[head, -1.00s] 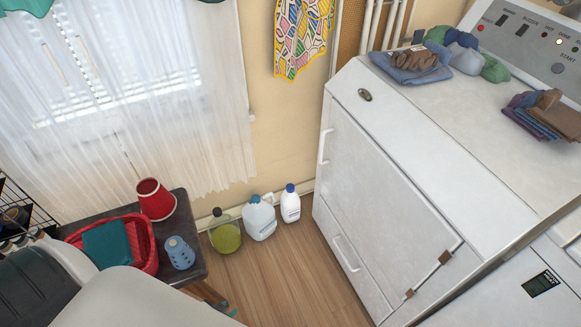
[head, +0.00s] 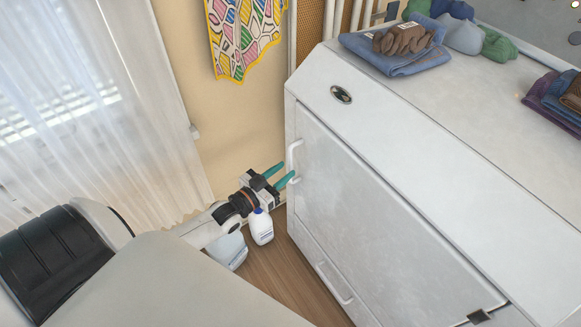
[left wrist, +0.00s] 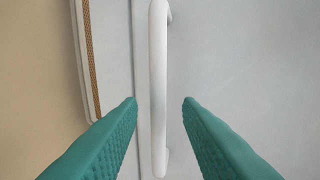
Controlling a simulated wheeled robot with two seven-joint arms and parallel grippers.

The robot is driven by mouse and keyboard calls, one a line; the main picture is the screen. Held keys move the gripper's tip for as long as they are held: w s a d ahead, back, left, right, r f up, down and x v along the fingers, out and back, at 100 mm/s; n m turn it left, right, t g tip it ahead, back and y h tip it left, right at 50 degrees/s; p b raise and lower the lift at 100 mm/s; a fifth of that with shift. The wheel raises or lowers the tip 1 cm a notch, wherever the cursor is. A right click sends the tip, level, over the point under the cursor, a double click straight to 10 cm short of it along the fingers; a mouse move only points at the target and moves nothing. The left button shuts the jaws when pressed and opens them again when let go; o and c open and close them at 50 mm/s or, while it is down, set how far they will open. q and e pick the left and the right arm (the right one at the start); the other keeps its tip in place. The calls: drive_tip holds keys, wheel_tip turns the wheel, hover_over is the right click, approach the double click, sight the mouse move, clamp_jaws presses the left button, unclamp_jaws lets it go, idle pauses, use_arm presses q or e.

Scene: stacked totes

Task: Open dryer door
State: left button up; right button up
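The white dryer door (head: 375,215) is shut on the front of the dryer. Its upright white handle (head: 295,160) is on the door's left side. My left gripper (head: 279,176), with teal fingers, is open just in front of the handle's lower part. In the left wrist view the handle (left wrist: 158,90) runs upright between the two open fingers (left wrist: 160,103), with a gap on each side and nearer the left finger. My right gripper is not in view.
A lower panel handle (head: 335,284) is below the door. A white bottle (head: 260,227) and a jug stand on the floor beneath my left arm. Folded cloths (head: 400,50) lie on the dryer top. A curtain and wall are at the left.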

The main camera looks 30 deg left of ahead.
sight(289, 168)
use_arm(q)
drive_tip(key=shift+w+d, duration=0.15)
drive_tip(key=shift+w, duration=0.8)
drive_tip(key=shift+w+d, duration=0.15)
drive_tip(key=shift+w, duration=0.75)
drive_tip(key=shift+f, duration=0.1)
clamp_jaws()
